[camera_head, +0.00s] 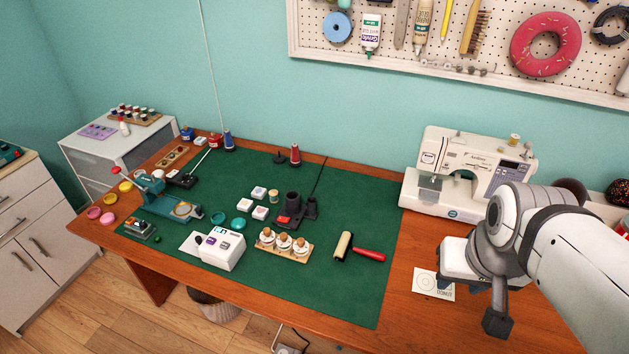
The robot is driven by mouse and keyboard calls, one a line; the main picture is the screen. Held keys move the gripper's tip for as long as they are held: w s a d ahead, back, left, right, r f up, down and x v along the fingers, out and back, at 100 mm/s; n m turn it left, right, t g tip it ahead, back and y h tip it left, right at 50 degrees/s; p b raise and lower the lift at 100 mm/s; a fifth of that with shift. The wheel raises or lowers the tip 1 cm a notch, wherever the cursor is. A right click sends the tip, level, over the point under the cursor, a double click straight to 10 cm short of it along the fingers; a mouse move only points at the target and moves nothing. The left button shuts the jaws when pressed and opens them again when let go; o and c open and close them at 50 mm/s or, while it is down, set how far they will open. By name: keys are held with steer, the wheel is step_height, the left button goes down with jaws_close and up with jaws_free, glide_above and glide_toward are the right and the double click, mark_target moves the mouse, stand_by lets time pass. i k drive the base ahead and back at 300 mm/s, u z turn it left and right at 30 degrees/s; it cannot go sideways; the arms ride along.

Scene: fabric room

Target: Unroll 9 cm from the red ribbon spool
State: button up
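My gripper (474,296) is at the right, over the wooden table beside the sewing machine, far from all of these. Its fingers are partly hidden by my wrist, so its opening and anything between them are unclear.
The green mat (350,290) holds a white box (221,249), a wooden rack of round pieces (284,246), a red-handled roller (358,249) and a black stand (310,208). A sewing machine (440,185) stands back right. The mat's front right is clear.

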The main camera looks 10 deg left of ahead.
mark_target(267, 237)
steer(key=z, duration=1.15)
steer(key=k, duration=0.7)
steer(key=u, duration=0.95)
steer(key=i, duration=1)
steer(key=u, duration=0.05)
